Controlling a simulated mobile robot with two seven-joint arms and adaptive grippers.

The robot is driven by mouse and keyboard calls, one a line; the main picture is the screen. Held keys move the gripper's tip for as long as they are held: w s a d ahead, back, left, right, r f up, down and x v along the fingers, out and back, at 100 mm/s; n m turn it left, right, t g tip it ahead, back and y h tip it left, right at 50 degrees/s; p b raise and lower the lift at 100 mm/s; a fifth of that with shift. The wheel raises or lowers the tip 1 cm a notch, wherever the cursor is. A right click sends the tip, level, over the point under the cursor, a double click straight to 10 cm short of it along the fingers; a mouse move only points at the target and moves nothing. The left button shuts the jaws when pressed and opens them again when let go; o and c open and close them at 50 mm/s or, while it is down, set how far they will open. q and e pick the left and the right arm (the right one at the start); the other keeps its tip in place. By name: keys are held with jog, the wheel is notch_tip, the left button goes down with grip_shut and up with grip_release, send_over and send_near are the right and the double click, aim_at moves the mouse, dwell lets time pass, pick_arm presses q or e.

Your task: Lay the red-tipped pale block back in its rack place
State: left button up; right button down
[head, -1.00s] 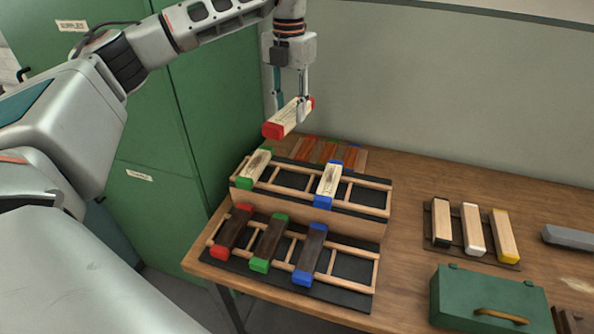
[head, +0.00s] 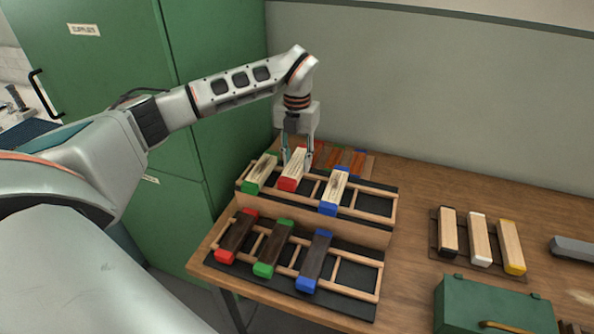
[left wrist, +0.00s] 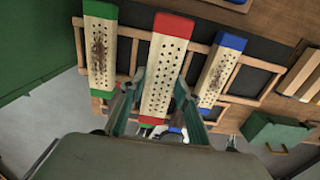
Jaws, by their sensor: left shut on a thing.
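The red-tipped pale block (head: 294,169) is between the green-tipped and blue-tipped pale blocks at the upper rack. My left gripper (head: 297,160) is shut on it from above. In the left wrist view the red-tipped block (left wrist: 167,65), with rows of dark holes, lies between my fingers (left wrist: 158,98). The upper rack (head: 377,202) is a wooden ladder frame on a dark base. It also holds the green-tipped pale block (head: 260,172) and the blue-tipped pale block (head: 335,190). I cannot tell whether the held block touches the rails. My right gripper is not in view.
A lower front rack (head: 350,293) holds dark blocks with red (head: 238,235), green (head: 273,247) and blue (head: 315,261) tips. Reddish-brown blocks (head: 345,160) lie behind the upper rack. A green toolbox (head: 495,305) and a tray of pale blocks (head: 480,240) stand at right. A green cabinet (head: 215,110) is at left.

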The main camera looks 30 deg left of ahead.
aim_at(297, 162)
pick_arm(q)
jog(key=shift+f, duration=2.05)
jog(key=shift+f, duration=0.55)
jog(key=o, duration=1.2)
jog(key=shift+r, duration=0.25)
notch_tip(297, 162, up, 13)
jog(key=shift+f, duration=0.15)
jog(key=shift+s+f, duration=0.1)
